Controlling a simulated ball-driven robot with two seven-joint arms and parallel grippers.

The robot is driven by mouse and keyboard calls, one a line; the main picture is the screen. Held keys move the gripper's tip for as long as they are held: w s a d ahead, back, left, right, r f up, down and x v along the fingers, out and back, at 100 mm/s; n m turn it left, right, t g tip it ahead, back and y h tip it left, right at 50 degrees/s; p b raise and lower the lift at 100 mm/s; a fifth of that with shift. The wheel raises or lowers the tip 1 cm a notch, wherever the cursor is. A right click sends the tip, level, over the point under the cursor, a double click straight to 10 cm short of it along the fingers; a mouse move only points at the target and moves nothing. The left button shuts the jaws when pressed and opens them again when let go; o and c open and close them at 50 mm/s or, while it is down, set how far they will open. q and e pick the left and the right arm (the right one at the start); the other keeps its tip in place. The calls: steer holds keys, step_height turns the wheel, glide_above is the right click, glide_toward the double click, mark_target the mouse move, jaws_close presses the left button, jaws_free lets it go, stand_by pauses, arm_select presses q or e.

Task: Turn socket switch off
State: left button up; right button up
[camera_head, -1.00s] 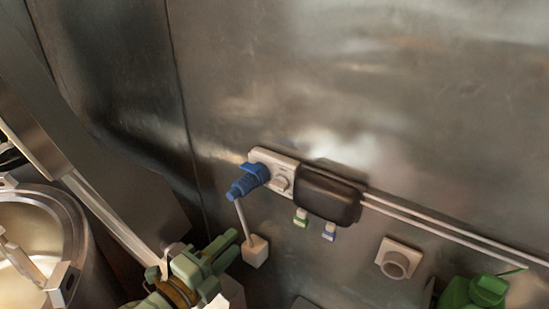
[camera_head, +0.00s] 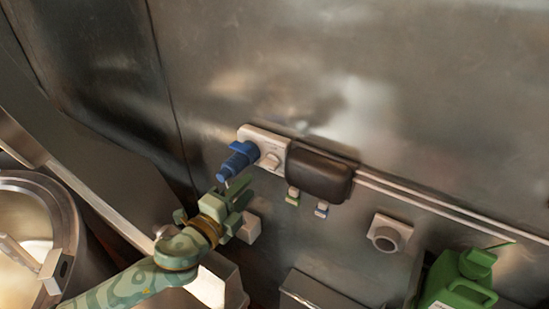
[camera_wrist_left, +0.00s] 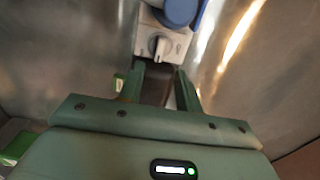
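The socket (camera_head: 262,138) is a pale box on the metal wall, with a blue plug (camera_head: 238,160) in its left part. Its round switch knob (camera_head: 270,161) sits to the right of the plug. In the left wrist view the knob (camera_wrist_left: 160,46) is ahead of the fingertips, with the blue plug (camera_wrist_left: 180,10) above it. My left gripper (camera_head: 240,190) is just below the plug and knob; in the wrist view its two fingers (camera_wrist_left: 160,75) are apart with nothing between them. It looks clear of the knob. My right gripper is not in view.
A dark box (camera_head: 319,172) adjoins the socket on the right. A round wall fitting (camera_head: 388,234) and a green canister (camera_head: 460,280) are lower right. A metal kettle (camera_head: 35,225) stands at left. The wall above the socket is bare.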

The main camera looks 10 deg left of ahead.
mark_target(266, 168)
arm_select(q)
steer(key=x, duration=0.7)
steer(key=shift+w+b, duration=0.1)
steer(key=shift+b, duration=0.3)
steer(key=shift+w+d, duration=0.1)
steer(key=shift+w, duration=0.2)
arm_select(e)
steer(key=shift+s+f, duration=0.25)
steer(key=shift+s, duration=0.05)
